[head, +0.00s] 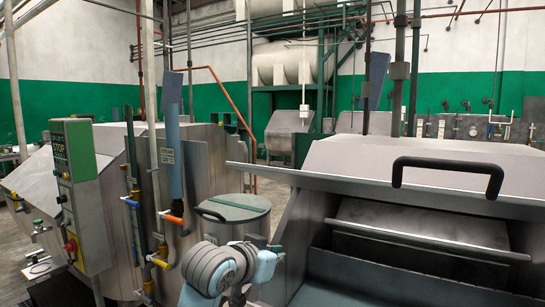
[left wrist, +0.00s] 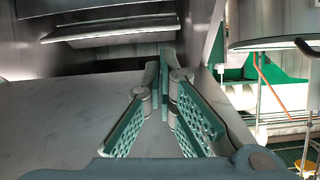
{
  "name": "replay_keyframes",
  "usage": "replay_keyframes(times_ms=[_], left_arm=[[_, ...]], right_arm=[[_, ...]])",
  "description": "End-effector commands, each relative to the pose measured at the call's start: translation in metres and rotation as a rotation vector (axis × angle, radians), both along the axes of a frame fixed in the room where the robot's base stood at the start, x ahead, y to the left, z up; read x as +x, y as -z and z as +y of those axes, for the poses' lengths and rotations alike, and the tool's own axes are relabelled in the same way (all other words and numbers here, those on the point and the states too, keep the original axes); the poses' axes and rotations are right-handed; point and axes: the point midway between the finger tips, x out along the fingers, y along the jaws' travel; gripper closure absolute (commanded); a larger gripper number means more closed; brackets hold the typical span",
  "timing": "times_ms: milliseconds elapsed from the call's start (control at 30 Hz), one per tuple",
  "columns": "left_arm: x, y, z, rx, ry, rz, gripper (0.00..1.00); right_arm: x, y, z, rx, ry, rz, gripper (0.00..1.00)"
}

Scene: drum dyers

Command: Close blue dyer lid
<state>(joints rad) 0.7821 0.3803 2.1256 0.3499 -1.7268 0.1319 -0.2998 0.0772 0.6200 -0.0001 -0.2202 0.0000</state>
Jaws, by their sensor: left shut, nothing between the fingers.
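The dyer at the right in the head view has a blue-grey front panel (head: 355,290). Its pale grey lid (head: 400,170) with a black bar handle (head: 448,172) stands raised, and the dark opening with a metal flap (head: 420,240) shows below it. My left gripper (head: 258,256) is low in the head view, left of this dyer and well away from the handle. In the left wrist view, the left gripper (left wrist: 168,75) has its green fingers together and empty, in front of a pale panel and the dark opening. My right gripper is out of view.
A round metal drum (head: 236,215) with a grey-green top stands just behind my left gripper. Another dyer (head: 205,165) and a control box with buttons (head: 78,185) stand at the left. Thin vertical pipes rise nearby. White tanks (head: 285,65) are far behind.

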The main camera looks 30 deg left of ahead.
Motion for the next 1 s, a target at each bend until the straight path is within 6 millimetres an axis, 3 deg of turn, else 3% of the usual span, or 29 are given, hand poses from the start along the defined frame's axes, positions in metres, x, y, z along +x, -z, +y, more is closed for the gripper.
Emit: replay_keyframes(times_ms=[33,100,200,300,467,867,1000], left_arm=[[0.004,-0.068,0.01,-0.01,-0.008,-0.102,1.0],[-0.004,-0.147,0.021,-0.031,-0.011,-0.216,1.0],[-0.024,-0.218,0.031,-0.054,-0.01,-0.322,1.0],[-0.034,-0.247,0.035,-0.066,-0.008,-0.366,1.0],[-0.019,-0.252,0.035,-0.07,-0.007,-0.37,1.0],[0.065,-0.248,0.034,-0.07,-0.006,-0.369,1.0],[0.055,-0.223,0.035,-0.064,-0.009,-0.372,1.0]], right_arm=[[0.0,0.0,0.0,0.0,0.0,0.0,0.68],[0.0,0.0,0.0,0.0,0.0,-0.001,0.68],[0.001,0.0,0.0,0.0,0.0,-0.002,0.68],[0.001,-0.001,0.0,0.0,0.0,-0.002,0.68],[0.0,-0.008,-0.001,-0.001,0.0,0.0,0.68],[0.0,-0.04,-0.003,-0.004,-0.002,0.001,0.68],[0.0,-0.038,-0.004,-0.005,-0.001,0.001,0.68]])
